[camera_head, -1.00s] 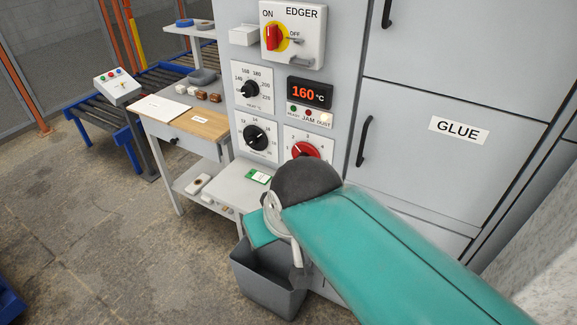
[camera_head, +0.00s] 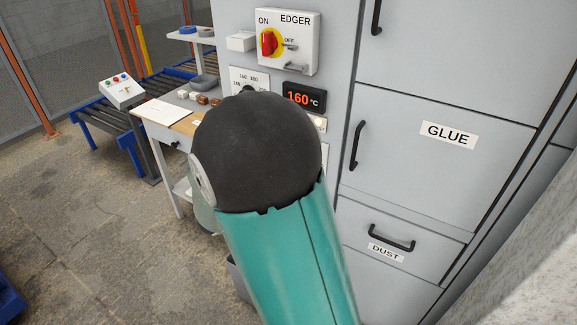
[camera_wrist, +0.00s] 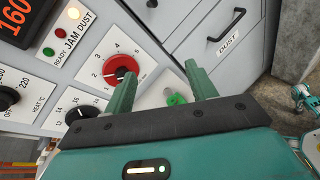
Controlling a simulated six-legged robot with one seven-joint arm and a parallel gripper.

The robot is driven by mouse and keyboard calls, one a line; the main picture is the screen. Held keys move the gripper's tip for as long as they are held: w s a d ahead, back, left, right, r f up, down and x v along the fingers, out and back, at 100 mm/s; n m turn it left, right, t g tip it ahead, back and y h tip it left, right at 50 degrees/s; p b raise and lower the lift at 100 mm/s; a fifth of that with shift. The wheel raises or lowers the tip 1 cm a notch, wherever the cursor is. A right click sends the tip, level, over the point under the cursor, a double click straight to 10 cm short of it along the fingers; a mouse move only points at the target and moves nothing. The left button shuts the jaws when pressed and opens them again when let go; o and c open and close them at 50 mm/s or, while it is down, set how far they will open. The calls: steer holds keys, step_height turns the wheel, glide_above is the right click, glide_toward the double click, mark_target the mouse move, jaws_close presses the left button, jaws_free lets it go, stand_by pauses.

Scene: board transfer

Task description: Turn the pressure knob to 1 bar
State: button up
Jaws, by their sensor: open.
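The red pressure knob (camera_wrist: 121,66) sits on a white dial plate in the wrist view, with numbers from 1 to 5 around it. A pale mark on the knob seems to point left, near the 2. My gripper (camera_wrist: 160,70) is open and empty. Its left finger overlaps the lower right edge of the knob in the picture; I cannot tell whether they touch. The right finger is well right of the knob. In the head view my arm hides the knob and the gripper.
A black knob (camera_wrist: 84,113) is lower left of the red one; the heat knob (camera_wrist: 6,97) is farther left. The edger switch (camera_head: 268,42) and 160 °C display (camera_head: 304,97) are above. A dust drawer handle (camera_head: 390,238) sticks out at right. A green object (camera_wrist: 176,98) shows beyond the fingers.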

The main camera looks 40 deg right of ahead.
steer(key=w+d+f+n+t+h, duration=0.1)
steer(key=w+f+n+t+h, duration=0.2)
steer(key=w+f+n+t, duration=0.45)
steer(key=w+d+n+g, duration=0.1)
steer(key=w+d, duration=0.4)
steer(key=d, duration=0.8)
steer(key=shift+w+r+n, duration=0.2)
steer(key=shift+r+n, duration=0.15)
steer(key=shift+r, duration=0.05)
steer(key=c, duration=1)
